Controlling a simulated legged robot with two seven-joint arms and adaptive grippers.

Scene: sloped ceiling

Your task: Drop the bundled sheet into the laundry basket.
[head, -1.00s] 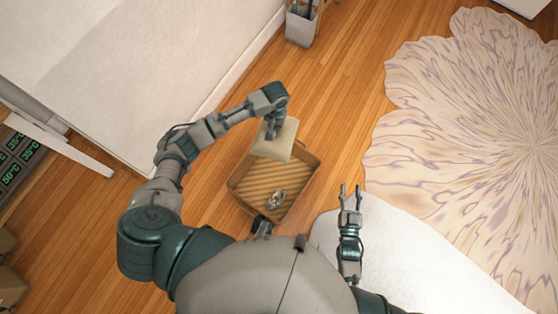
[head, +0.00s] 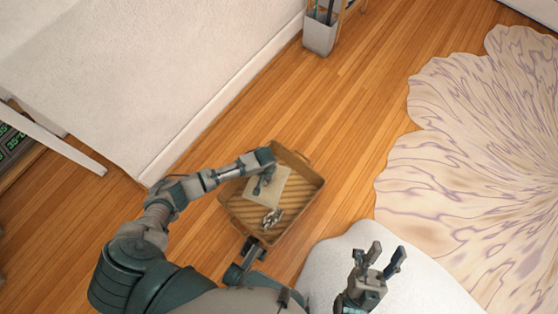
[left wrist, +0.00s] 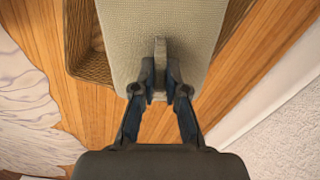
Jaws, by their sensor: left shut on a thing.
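The bundled sheet is a pale beige, flat folded bundle (head: 277,185). In the head view it overlaps the inside of the brown laundry basket (head: 233,212); whether it touches the bottom cannot be told. My left gripper (head: 261,187) is shut on it from above. In the left wrist view the fingertips (left wrist: 160,88) pinch a raised part of the sheet (left wrist: 190,25), and the woven basket wall (left wrist: 87,50) shows beside and below it. My right gripper (head: 386,256) is open and empty, right of the basket, over a white surface.
A small grey crumpled-looking item (head: 272,217) lies in the basket. A white wall (head: 200,70) borders the floor at left. A grey bin (head: 319,38) stands at the back. A petal-shaped rug (head: 470,170) lies at right. Wooden floor (head: 345,120) behind the basket is clear.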

